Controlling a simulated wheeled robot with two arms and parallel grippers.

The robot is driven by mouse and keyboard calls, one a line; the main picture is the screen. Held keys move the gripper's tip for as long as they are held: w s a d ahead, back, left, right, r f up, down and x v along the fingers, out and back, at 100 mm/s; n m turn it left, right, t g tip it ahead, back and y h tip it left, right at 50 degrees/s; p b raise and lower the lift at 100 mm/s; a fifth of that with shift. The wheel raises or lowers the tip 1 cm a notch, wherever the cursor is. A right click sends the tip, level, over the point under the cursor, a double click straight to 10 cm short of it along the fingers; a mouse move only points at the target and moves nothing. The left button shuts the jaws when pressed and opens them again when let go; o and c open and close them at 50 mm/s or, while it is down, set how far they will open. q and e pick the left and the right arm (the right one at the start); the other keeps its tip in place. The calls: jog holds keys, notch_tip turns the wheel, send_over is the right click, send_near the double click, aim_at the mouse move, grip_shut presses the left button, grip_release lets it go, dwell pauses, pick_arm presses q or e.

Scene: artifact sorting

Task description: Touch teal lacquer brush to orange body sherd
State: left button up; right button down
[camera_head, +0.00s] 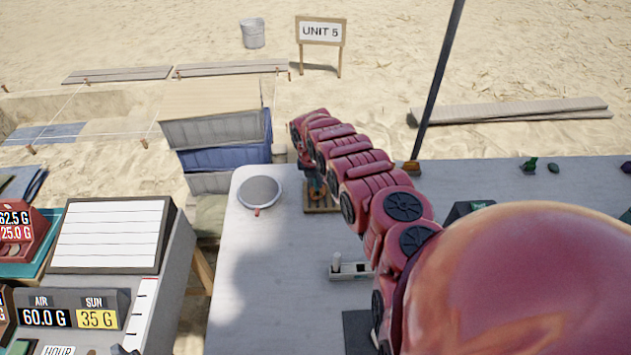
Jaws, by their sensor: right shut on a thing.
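My right arm reaches away from me across the grey table. Its gripper (312,170) points down at the far left part of the table and is shut on a small dark teal thing, seemingly the teal lacquer brush (313,182), mostly hidden by the gripper. Just below it is a small orange piece, seemingly the orange body sherd (317,195), on a brown wooden tray (322,209). The brush and sherd look very close; I cannot tell whether they touch. My left gripper is not in view.
A round grey dish (260,191) sits left of the tray. A white holder (351,270) stands nearer me, and small green pieces (529,165) lie at the far right. Stacked crates (222,150) stand beyond the table's left corner. The table's front left is clear.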

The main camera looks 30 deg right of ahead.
jog(key=shift+w+d+p+v, duration=0.2)
jog(key=shift+p+v, duration=0.55)
jog(key=shift+v, duration=0.55)
jog(key=shift+w+d+p+v, duration=0.1)
jog(key=shift+d+p+v, duration=0.15)
jog(key=shift+p+v, duration=0.8)
jog(key=shift+w+d+p+v, duration=0.1)
jog(key=shift+d+p+v, duration=0.3)
jog(key=shift+v, duration=1.15)
jog(key=shift+a+r, duration=0.15)
jog(key=shift+r, duration=0.05)
